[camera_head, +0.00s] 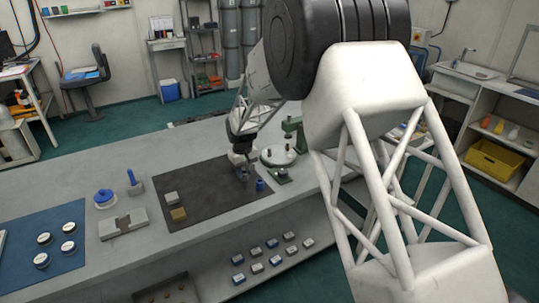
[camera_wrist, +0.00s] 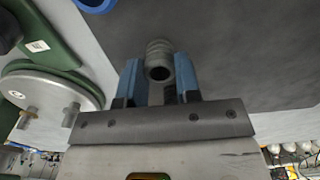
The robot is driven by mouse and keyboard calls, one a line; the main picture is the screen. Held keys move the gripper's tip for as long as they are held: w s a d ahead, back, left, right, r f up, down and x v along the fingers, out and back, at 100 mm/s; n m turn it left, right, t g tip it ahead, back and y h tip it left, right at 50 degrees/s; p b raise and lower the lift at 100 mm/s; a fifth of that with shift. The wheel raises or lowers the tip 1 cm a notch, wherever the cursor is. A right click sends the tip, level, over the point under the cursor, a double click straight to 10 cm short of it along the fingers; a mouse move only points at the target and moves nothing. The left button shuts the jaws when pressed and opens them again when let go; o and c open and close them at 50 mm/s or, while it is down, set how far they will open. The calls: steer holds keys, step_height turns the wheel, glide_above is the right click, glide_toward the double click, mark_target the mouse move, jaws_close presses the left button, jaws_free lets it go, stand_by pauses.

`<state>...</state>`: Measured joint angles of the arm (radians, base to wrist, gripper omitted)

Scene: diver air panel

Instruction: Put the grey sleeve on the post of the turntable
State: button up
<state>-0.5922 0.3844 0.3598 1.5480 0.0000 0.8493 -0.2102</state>
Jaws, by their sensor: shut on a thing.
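My gripper (camera_wrist: 159,80) is shut on the grey sleeve (camera_wrist: 159,57), a ribbed ring with a dark bore, held between the two blue fingers. In the head view my gripper (camera_head: 241,163) is low over the dark mat, left of the turntable; the sleeve is too small there to make out clearly. The turntable (camera_head: 278,157) is a pale disc on a green stand at the mat's right edge. In the wrist view the turntable disc (camera_wrist: 50,92) lies to the left, apart from the sleeve, with two short metal posts (camera_wrist: 28,117) standing on it.
A blue cylinder (camera_head: 260,185) stands just right of my gripper. Grey (camera_head: 171,198) and tan (camera_head: 179,214) blocks lie on the dark mat (camera_head: 215,205). A green upright (camera_head: 295,130) rises behind the turntable. The mat's middle is clear.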

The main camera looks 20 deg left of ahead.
steer(key=shift+r, duration=0.3)
steer(key=shift+r, duration=1.4)
steer(key=shift+r, duration=0.2)
steer(key=w+d+r, duration=0.3)
steer(key=w+r, duration=0.1)
steer(key=w, duration=0.3)
steer(key=w+d+r, duration=0.3)
steer(key=w+r, duration=0.2)
steer(key=w, duration=0.2)
steer(key=shift+w, duration=0.2)
steer(key=shift+f, duration=0.2)
steer(key=shift+f, duration=2.7)
steer(key=shift+f, duration=0.75)
stand_by(0.8)
